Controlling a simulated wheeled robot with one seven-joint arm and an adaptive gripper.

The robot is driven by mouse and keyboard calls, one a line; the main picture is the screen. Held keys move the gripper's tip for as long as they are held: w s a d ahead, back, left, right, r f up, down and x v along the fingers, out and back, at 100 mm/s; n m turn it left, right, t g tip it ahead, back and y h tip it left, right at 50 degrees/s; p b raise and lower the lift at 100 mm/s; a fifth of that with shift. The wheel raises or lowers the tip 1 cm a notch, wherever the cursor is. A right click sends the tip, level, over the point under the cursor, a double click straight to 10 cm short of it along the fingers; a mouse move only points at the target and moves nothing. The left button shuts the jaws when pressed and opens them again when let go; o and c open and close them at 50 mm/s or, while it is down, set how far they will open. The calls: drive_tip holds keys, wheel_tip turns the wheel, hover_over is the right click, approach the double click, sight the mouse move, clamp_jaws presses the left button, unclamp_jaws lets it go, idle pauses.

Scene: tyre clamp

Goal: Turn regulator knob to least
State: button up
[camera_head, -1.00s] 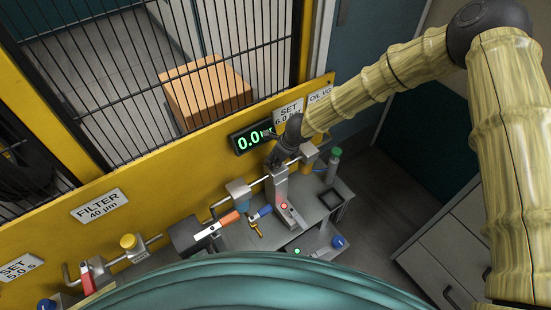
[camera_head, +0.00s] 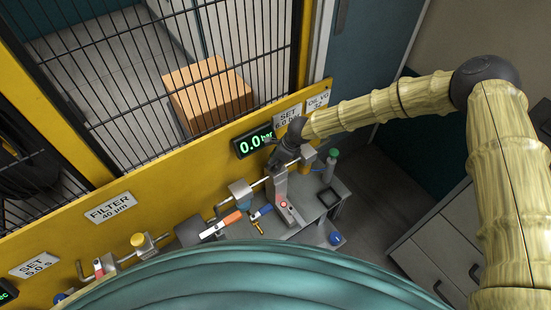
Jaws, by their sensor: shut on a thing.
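The pressure display (camera_head: 254,142) on the yellow panel reads 0.0 bar in green. My gripper (camera_head: 283,158) is at the pipe line just right of and below the display, shut on the regulator knob. The knob itself is hidden behind the dark gripper, and so is the exact contact of the fingers. The grey regulator body and stand (camera_head: 281,186) show below the gripper. A "SET 6.0 bar" label (camera_head: 287,116) is on the panel above, partly covered by my gripper.
A lever with an orange and white handle (camera_head: 222,224) and a blue-handled part (camera_head: 262,212) lie left of the regulator. A green-capped bottle (camera_head: 331,164) stands right. A black mesh fence (camera_head: 200,60) rises behind the panel. A drawer cabinet (camera_head: 440,240) is at lower right.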

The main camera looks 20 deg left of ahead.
drive_tip(key=shift+w+n, duration=0.1)
drive_tip(key=shift+n, duration=0.2)
drive_tip(key=o, duration=1)
drive_tip(key=v, duration=1.2)
drive_tip(key=shift+w, duration=0.1)
